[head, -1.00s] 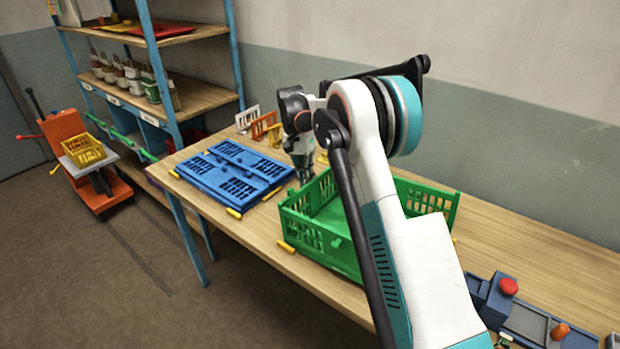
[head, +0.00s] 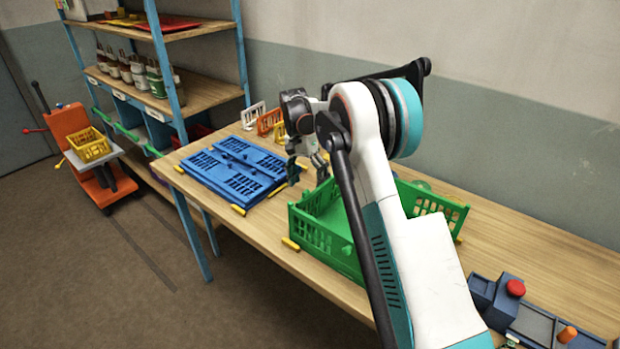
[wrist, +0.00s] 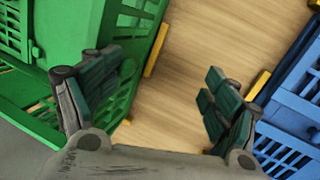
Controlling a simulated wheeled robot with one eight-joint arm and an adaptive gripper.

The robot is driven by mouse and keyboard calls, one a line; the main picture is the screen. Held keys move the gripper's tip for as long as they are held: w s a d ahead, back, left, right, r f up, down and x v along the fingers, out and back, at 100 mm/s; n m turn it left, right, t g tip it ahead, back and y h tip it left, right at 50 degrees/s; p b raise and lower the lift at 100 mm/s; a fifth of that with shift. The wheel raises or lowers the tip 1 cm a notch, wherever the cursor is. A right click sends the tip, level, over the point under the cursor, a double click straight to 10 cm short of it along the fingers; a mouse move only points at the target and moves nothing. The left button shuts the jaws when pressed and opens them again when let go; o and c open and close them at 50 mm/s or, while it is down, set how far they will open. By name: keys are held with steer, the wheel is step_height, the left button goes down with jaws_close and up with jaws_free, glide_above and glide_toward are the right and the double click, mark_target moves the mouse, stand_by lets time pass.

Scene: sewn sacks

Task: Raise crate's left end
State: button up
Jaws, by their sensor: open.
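A green slatted crate (head: 318,238) stands on the table in the head view, with upright walls at its front and right. A plain green panel slopes inside it; I cannot tell how its left end sits, as my arm covers part of the crate. My gripper (head: 306,170) is over the gap between this crate and a blue folded crate. In the wrist view my gripper (wrist: 163,82) is open and empty, fingers spread above bare wood. The green crate (wrist: 68,22) lies to the left there, close to the left finger; I cannot tell if they touch.
The blue crate (head: 235,170) lies flat at left, its edge (wrist: 292,108) right of my fingers. Yellow blocks (head: 290,243) mark the places. Small coloured panels (head: 268,122) stand behind. A blue device with a red button (head: 515,288) is at right.

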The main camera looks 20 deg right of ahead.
steer(key=shift+d, duration=0.35)
steer(key=shift+c, duration=1)
steer(key=shift+c, duration=0.2)
steer(key=shift+w+r, duration=0.15)
steer(key=shift+r, duration=0.2)
steer(key=shift+c, duration=0.7)
steer(key=v, duration=1)
steer(key=shift+a+r, duration=0.1)
steer(key=shift+r, duration=0.05)
steer(key=c, duration=0.5)
steer(key=shift+w+a+r, duration=0.1)
steer(key=shift+a+r, duration=0.05)
steer(key=shift+r, duration=0.5)
steer(key=shift+r, duration=0.15)
